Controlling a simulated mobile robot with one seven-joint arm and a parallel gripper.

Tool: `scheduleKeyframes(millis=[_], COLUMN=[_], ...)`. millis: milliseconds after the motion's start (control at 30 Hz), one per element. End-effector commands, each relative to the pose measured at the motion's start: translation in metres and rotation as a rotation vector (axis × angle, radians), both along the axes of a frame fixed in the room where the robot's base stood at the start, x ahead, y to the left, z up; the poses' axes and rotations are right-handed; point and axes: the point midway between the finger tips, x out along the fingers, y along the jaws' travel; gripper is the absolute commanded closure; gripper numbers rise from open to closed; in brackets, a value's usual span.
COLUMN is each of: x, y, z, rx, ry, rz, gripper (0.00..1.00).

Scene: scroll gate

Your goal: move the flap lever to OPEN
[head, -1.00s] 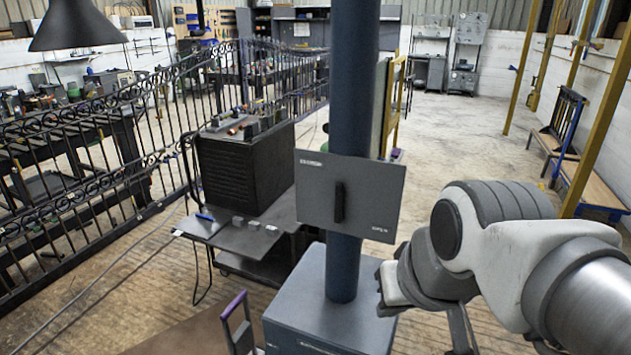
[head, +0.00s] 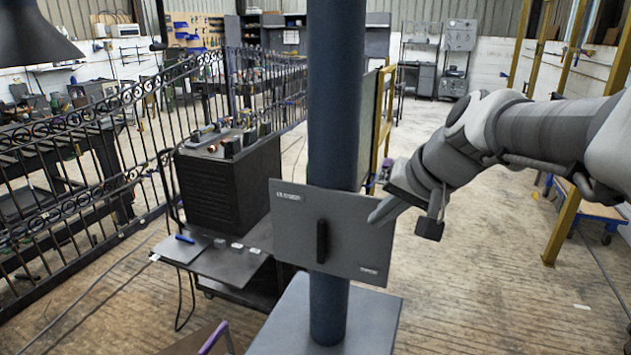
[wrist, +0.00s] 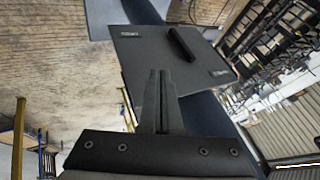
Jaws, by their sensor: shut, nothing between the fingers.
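The flap lever (head: 322,241) is a short black bar standing upright near the middle of a grey panel (head: 355,262). The panel has small labels at its upper left and lower right, too small to read surely. In the wrist view the lever (wrist: 182,44) lies slanted across the panel (wrist: 150,65), beyond my fingertips. My gripper (head: 373,218) is at the panel's right side, its fingers pointing left toward the lever. In the wrist view my gripper (wrist: 158,74) has its two fingers together and empty, apart from the lever.
The panel is mounted on a dark blue post (head: 335,100) rising from a grey box (head: 280,335). A cart with a black ribbed unit (head: 225,190) stands at the left, before an iron gate (head: 120,155). Floor at the right is open, with yellow posts (head: 568,220) beyond.

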Motion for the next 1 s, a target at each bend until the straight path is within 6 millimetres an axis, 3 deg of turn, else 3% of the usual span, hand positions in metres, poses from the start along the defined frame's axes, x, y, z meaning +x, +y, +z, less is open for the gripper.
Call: scheduleKeyframes(millis=[433, 900, 1000], x=[0.004, 0.051, 0.058], y=[0.003, 0.029, 0.043], z=[-0.006, -0.080, -0.078], rx=[0.000, 0.001, 0.000], ry=[0.002, 0.006, 0.001], rz=[0.001, 0.001, 0.004], gripper=[1.00, 1.00, 1.00])
